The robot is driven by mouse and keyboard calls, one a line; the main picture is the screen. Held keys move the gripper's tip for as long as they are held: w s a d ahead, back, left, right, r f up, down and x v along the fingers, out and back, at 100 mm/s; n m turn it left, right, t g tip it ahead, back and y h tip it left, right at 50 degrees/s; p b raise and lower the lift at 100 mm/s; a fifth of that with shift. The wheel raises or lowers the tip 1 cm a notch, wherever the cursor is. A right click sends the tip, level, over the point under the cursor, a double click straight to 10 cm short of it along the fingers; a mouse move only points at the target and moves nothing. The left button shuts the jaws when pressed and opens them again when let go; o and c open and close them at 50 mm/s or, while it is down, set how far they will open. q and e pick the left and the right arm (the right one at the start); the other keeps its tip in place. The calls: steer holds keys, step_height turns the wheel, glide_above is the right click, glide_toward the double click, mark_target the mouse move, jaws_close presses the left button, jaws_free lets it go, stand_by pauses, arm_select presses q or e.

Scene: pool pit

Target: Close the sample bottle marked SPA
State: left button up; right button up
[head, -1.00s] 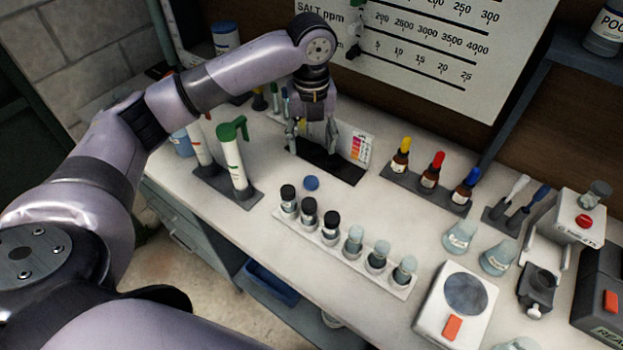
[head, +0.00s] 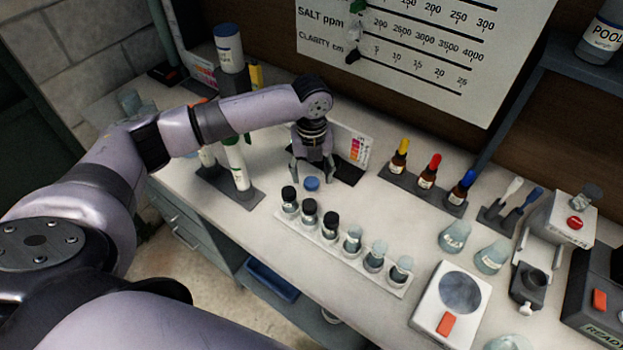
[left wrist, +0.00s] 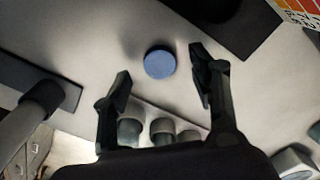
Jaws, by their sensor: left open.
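A round blue cap (head: 312,184) lies on the bench just behind the bottle rack; it also shows in the left wrist view (left wrist: 159,64). My left gripper (head: 312,176) is open above the cap, pointing down. In the left wrist view the cap lies between its two spread fingers (left wrist: 162,66), not gripped. The white rack (head: 335,249) holds a row of sample bottles. Three at the left have black caps (head: 309,206); three at the right (head: 353,238) have pale, glassy tops. Their labels are too small to read, so I cannot tell which is SPA. My right gripper is not in view.
A dark holder with white tubes (head: 240,180) stands left of the gripper. A black mat (head: 348,171) lies behind it. Dropper bottles (head: 428,171), flasks (head: 453,236) and a scale (head: 450,312) stand to the right. Bare bench lies between the rack and the droppers.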

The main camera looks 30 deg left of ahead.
mark_target(311, 182)
arm_select(q)
steer(key=shift+f, duration=1.15)
steer(key=shift+c, duration=0.3)
steer(key=c, duration=0.8)
step_height(311, 182, up, 20)
steer(key=b, duration=0.3)
